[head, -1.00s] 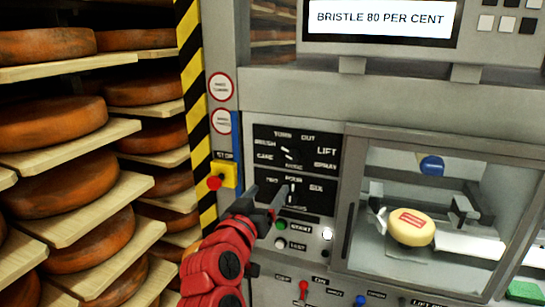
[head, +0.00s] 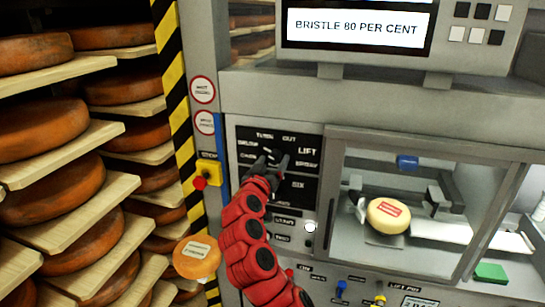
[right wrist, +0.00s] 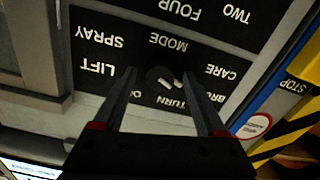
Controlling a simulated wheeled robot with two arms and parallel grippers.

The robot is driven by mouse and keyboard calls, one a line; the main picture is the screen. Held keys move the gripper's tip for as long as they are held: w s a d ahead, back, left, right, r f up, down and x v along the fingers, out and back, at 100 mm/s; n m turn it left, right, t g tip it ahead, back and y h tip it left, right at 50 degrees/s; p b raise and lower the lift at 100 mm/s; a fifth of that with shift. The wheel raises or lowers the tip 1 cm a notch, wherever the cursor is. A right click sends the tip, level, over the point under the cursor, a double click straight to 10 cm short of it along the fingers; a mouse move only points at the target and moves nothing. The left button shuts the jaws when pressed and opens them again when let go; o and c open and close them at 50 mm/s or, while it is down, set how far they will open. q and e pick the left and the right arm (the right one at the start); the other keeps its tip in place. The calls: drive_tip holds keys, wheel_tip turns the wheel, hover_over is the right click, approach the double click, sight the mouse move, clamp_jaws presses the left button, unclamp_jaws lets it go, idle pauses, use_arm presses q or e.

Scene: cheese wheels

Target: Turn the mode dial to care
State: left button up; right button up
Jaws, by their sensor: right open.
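The black mode panel (head: 309,140) is on the machine's grey front, with white words around its dial. In the right wrist view the panel appears upside down, and the round black mode dial (right wrist: 165,78) shows white marks. CARE (right wrist: 228,72) lies to its right there, and TURN is just below. My right gripper (head: 272,160) is open in front of the dial and mostly hides it in the head view. In the right wrist view its two fingers (right wrist: 162,72) stand either side of the dial, with gaps; I cannot tell contact. My left gripper is not in view.
A second dial panel is just below, partly behind my right arm. A glazed chamber (head: 335,215) with a yellow cheese (head: 387,215) is at right. A red stop button (head: 199,183) is at left. An orange labelled cheese (head: 197,258) shows low; its support is unclear. Shelves of cheese wheels stand left.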

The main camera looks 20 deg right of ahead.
drive_tip(key=shift+w, duration=0.15)
clamp_jaws()
idle(0.4)
